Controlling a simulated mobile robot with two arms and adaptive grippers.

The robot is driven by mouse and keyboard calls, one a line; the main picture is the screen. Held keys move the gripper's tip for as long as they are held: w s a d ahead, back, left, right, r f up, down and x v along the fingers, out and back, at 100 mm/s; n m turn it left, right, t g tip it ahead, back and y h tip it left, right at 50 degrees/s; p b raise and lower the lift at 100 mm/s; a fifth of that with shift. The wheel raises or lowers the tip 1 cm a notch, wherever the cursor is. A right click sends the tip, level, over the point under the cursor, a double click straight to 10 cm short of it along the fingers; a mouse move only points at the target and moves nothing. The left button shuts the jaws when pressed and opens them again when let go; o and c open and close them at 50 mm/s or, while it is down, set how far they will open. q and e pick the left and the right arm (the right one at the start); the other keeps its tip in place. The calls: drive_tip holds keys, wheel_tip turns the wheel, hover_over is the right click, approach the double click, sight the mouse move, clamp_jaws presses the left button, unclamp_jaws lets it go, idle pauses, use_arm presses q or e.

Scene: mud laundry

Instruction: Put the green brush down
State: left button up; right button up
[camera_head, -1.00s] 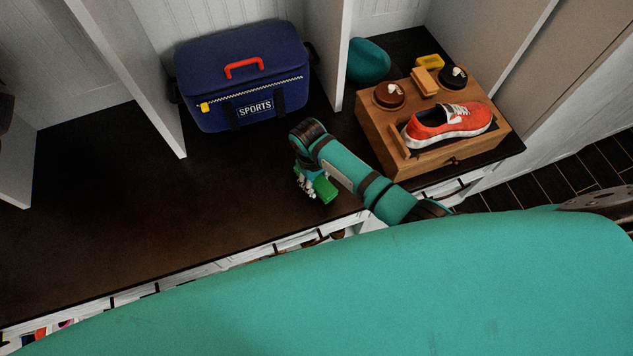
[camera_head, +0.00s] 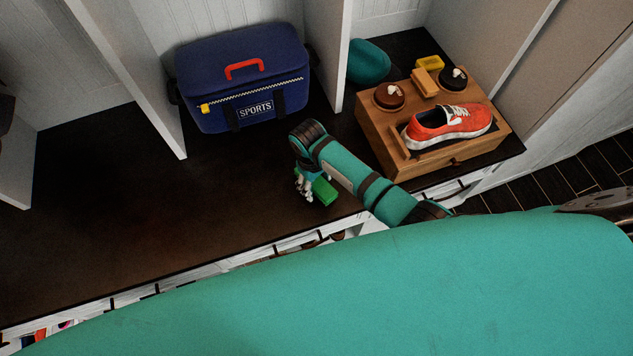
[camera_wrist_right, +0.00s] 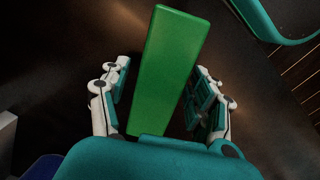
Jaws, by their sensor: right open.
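The green brush (camera_head: 325,191) is at the dark bench top, below my right gripper (camera_head: 309,187) in the head view. In the right wrist view the brush (camera_wrist_right: 168,70) shows as a long green block between the two fingers of my right gripper (camera_wrist_right: 160,92). The fingers are open, with a gap on each side of the brush. Its underside is hidden, so I cannot fully tell its contact with the bench. My left gripper is not in view.
The dark bench top (camera_head: 110,215) is clear at the left. A blue sports bag (camera_head: 243,75) stands behind. At the right a wooden box (camera_head: 440,160) holds a red shoe (camera_head: 448,123), round tins and a small brush. A teal cap (camera_head: 368,62) lies behind it.

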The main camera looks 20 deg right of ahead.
wheel_tip(320, 180, up, 12)
drive_tip(key=p, duration=0.2)
drive_tip(key=shift+w+a+f, duration=0.15)
drive_tip(key=shift+w+a, duration=0.1)
drive_tip(key=shift+a, duration=0.15)
